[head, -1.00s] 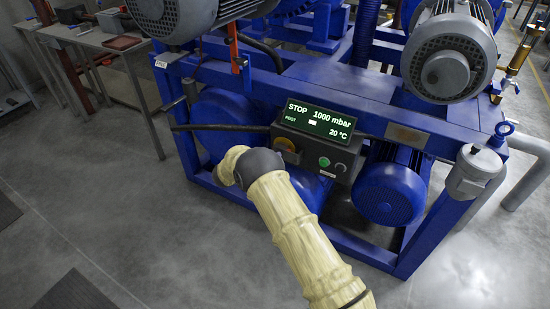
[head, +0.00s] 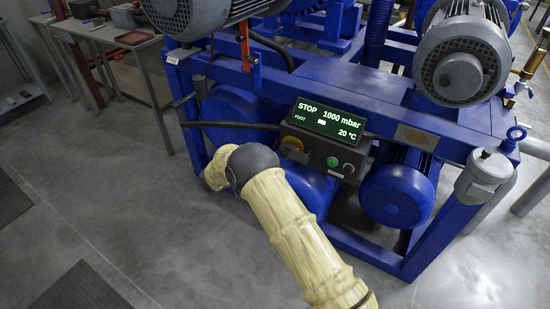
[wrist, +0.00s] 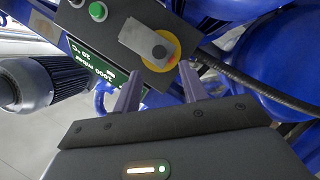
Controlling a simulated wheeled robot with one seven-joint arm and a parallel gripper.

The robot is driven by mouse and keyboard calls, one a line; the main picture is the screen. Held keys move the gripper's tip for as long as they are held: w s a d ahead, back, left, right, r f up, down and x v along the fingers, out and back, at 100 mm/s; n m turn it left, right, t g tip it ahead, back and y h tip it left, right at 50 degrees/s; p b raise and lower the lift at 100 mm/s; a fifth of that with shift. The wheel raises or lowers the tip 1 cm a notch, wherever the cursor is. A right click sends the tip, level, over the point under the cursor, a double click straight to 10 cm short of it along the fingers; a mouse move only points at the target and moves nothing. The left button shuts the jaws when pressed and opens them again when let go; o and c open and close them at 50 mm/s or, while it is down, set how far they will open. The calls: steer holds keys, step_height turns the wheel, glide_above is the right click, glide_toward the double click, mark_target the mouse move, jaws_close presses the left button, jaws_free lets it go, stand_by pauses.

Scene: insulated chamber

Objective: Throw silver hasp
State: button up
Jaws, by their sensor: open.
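A flat silver hasp (wrist: 143,40) shows in the wrist view. It lies across the yellow round plate (wrist: 172,55) of a switch on the dark control box (wrist: 115,18). In the head view the switch (head: 292,144) is small on the box front, and my sleeved arm hides the gripper.
The box has a lit display (head: 327,119) reading STOP, 1000 mbar and 20 °C, and a green button (head: 332,161). A black cable (wrist: 250,88) runs beside the switch. Blue frame beams (head: 330,85) and motors (head: 398,195) surround it. Open floor (head: 110,220) lies to the left.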

steer(key=v, duration=1)
steer(key=shift+f, duration=0.1)
steer(key=w+d+r+t+y, duration=0.3)
steer(key=w+d+r+y, duration=0.25)
steer(key=w+r, duration=0.3)
steer(key=s+d+r+n+y, duration=0.2)
steer(key=s+d+r+y, duration=0.1)
steer(key=d+r+y, duration=0.15)
steer(key=s+d+f+m+g, duration=0.1)
steer(key=s+d+g, duration=0.2)
steer(key=s+d, duration=0.5)
steer(key=s+d+f+m+g, duration=0.1)
steer(key=s+d+g, duration=0.35)
steer(key=s, duration=0.75)
steer(key=s+d+f+g, duration=0.1)
steer(key=s+d+g, duration=0.2)
steer(key=s+d, duration=0.6)
steer(key=w+a+p+v, duration=0.1)
steer(key=w+p+v, duration=0.1)
steer(key=p+v, duration=1.7)
steer(key=shift+w+a+r+y, duration=0.15)
steer(key=shift+w+r+y, duration=0.15)
steer(key=shift+w, duration=0.1)
steer(key=shift+f, duration=0.1)
